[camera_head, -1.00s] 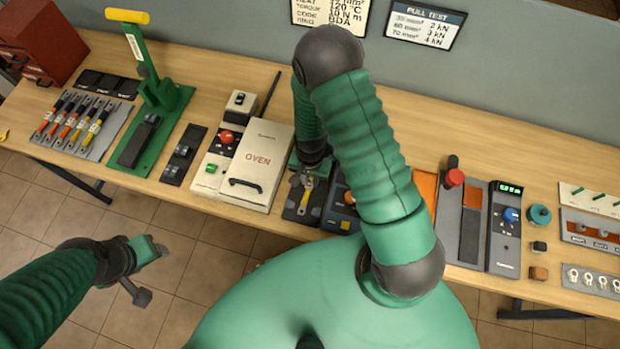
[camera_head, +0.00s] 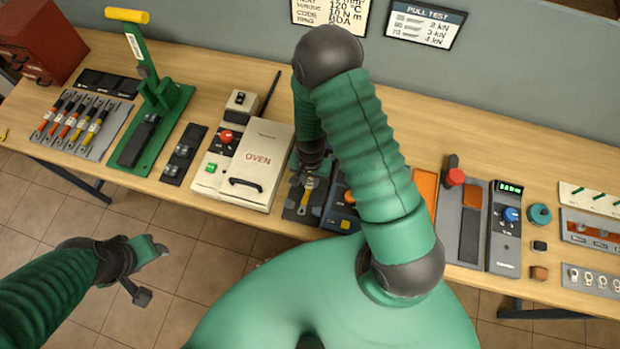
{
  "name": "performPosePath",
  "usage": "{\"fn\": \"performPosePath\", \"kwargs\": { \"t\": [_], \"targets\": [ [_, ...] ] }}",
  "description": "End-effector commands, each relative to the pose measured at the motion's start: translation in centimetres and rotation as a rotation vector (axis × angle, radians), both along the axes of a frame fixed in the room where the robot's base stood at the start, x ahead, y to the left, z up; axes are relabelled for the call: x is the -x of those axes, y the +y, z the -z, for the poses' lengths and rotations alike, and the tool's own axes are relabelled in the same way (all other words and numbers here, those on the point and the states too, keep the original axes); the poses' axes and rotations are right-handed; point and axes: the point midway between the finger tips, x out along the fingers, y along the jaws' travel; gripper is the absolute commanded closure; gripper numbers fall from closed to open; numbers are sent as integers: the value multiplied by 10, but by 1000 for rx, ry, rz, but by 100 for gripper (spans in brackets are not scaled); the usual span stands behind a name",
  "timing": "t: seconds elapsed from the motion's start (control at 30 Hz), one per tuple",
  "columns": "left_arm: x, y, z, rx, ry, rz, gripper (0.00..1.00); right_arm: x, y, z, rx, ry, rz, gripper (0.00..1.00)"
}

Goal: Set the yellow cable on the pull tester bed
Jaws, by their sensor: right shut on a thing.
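My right gripper (camera_head: 306,178) reaches down over a dark fixture beside the oven and is shut on a small yellow piece (camera_head: 308,187), which looks like an end of the yellow cable. Most of that piece is hidden or too small to make out. The pull tester (camera_head: 503,228) has a green-lit display and a blue knob. Its long dark bed (camera_head: 470,235) lies just left of the display and looks bare. My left gripper (camera_head: 152,272) is open and empty over the floor in front of the bench, well away from everything.
A rack (camera_head: 112,143) with several orange, red and yellow cables is at the left, next to a green lever press (camera_head: 160,105). The white oven (camera_head: 255,160) stands left of my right gripper. A red-knobbed post (camera_head: 455,176) rises beside the tester bed. My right arm hides the bench middle.

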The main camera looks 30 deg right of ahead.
Motion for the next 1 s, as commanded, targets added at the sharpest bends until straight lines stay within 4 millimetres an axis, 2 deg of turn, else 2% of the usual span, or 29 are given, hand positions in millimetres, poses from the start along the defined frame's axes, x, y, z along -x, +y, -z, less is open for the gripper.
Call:
{"fn": "performPosePath", "kwargs": {
  "t": [0.4, 0.43, 0.6, 0.9, 1.0],
  "targets": [
    [0, 0, 5, 0, 0, 0, 48, 0, 0, 7, -1, -1, 0, 100],
    [0, 0, 5, 0, 0, 0, 48, 0, 0, 7, -1, -1, 0, 77],
    [0, 0, 5, 0, 0, 0, 48, 0, 0, 6, 0, 0, 0, 55],
    [0, 0, 5, 0, 0, 0, 48, 0, 0, 6, 0, 0, 0, 53],
    [0, 0, 6, 0, 0, 0, 48, -1, 0, 0, 1, -2, -1, 53]
  ]
}}
